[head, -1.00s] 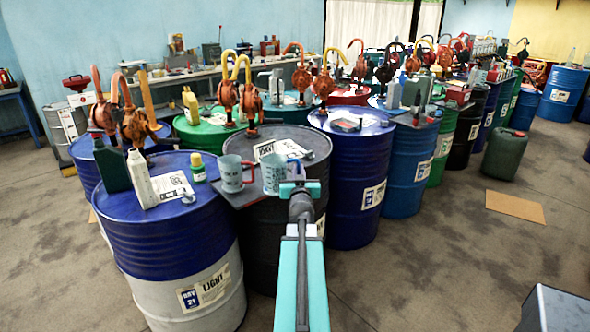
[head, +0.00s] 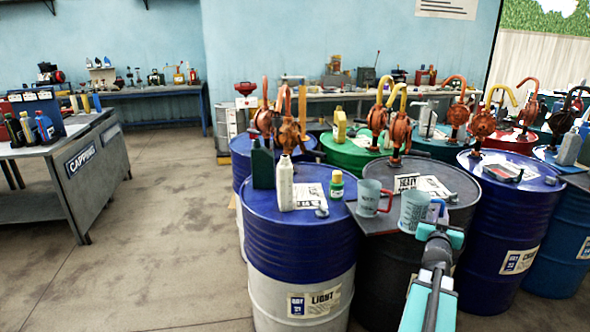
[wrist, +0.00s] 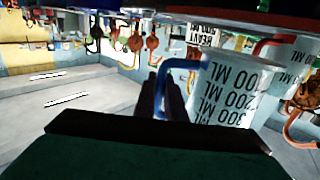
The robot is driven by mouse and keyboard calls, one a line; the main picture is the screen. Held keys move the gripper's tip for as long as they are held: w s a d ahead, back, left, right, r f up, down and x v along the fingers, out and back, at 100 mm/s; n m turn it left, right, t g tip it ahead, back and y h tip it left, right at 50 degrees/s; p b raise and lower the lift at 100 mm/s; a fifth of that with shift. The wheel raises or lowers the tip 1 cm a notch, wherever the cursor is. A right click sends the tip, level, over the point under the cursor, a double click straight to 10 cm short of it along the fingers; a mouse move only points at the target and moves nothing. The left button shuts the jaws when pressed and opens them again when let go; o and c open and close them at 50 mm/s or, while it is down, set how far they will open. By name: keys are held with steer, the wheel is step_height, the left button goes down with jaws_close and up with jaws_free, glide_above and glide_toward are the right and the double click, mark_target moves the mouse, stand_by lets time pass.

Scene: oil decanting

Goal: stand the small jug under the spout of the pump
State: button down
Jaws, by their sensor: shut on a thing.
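A pale translucent jug with a blue handle (head: 414,211) is at the front of the black drum (head: 385,262), beside a grey plate (head: 382,221). My gripper (head: 438,222) is shut on its handle. In the wrist view the jug (wrist: 240,92) shows upside-down "ML" marks, and my gripper (wrist: 168,98) is at the blue handle. I cannot tell whether the jug touches the plate. A similar jug with a red handle (head: 370,198) stands upright just left of it. An orange pump with a yellow curved spout (head: 398,130) rises from the black drum behind.
A blue-and-white drum (head: 300,250) at left carries a white bottle (head: 285,183), a dark bottle (head: 262,166) and a small green jar (head: 337,184). More drums with pumps crowd behind and right. A grey capping bench (head: 62,165) stands at far left. Floor between is clear.

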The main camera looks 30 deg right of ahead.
steer(key=shift+a, duration=0.1)
steer(key=shift+w+a+r, duration=0.15)
steer(key=shift+w, duration=0.2)
steer(key=w+a+r+n+t+y+p, duration=0.1)
steer(key=w+a+n+t+y+p, duration=0.25)
steer(key=w+a, duration=0.7)
steer(key=w+a+r+n+t+y+p, duration=0.25)
steer(key=w+a+y, duration=0.4)
steer(key=a, duration=0.75)
steer(key=w+a+n+t+y+p, duration=0.2)
steer(key=w+a+n, duration=0.2)
steer(key=w+a, duration=0.8)
steer(key=a+n+g+y+p, duration=0.1)
steer(key=a+n+y, duration=0.75)
steer(key=a, duration=1.25)
steer(key=s+a+f+n+g+y, duration=0.2)
steer(key=s+a+n+g+y, duration=0.2)
steer(key=s+a+y, duration=0.5)
steer(key=shift+a+f+g, duration=0.35)
steer(key=shift+a+g, duration=0.35)
steer(key=shift+g, duration=0.5)
